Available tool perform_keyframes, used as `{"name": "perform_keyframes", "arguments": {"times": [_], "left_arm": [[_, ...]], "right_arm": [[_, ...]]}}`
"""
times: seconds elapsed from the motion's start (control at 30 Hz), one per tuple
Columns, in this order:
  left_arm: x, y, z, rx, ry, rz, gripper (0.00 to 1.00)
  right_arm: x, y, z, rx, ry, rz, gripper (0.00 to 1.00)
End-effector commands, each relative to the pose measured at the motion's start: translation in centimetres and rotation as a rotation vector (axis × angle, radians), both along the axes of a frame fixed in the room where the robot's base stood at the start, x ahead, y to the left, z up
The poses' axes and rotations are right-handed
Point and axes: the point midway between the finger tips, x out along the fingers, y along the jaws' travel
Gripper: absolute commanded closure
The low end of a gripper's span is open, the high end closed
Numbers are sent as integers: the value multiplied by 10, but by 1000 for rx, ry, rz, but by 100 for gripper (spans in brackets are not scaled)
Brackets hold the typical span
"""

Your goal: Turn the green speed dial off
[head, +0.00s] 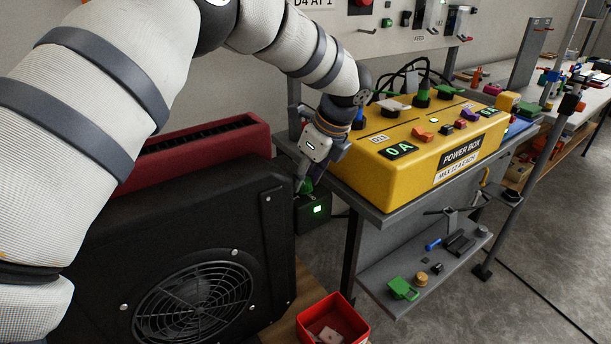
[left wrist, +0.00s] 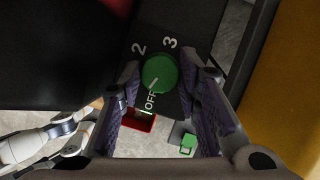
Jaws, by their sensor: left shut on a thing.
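The green speed dial (left wrist: 160,73) sits on a dark panel in the left wrist view, between the two fingers of my left gripper (left wrist: 162,98). The labels 2, 3 and OFF show around it. A white mark on the dial points down and left, towards the OFF label. My left gripper is shut on the dial, with a purple-grey pad on either side. In the head view my left gripper (head: 303,178) reaches down behind the black fan unit (head: 190,270); the dial is mostly hidden there. My right gripper cannot be made out in either view.
A yellow power box (head: 420,150) stands on a grey bench right of my left gripper. A small dark box with a lit green light (head: 318,209) is just below the gripper. A red bin (head: 335,320) and a lower shelf (head: 390,300) are below.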

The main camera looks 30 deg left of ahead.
Motion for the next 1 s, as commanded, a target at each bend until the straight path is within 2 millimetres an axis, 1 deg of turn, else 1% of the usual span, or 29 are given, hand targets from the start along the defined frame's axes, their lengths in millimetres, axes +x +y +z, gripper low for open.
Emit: {"name": "perform_keyframes", "arguments": {"times": [0.03, 0.2, 0.5, 0.7, 1.0], "left_arm": [[1, 0, -3, 2, 2, 32, 97], [2, 0, -3, 2, 2, 156, 97], [2, 0, -3, 1, 2, 306, 97], [2, 0, -2, 1, 3, 351, 97], [2, 0, -1, -1, 2, 363, 97]], "right_arm": [[-2, 0, -2, 0, 7, 0, 49], [-7, 0, -7, 0, 23, 0, 49], [-13, 0, -13, 0, 43, 1, 49], [-14, 0, -15, -1, 48, 2, 49], [-14, 0, -15, -1, 49, 2, 49]]}}
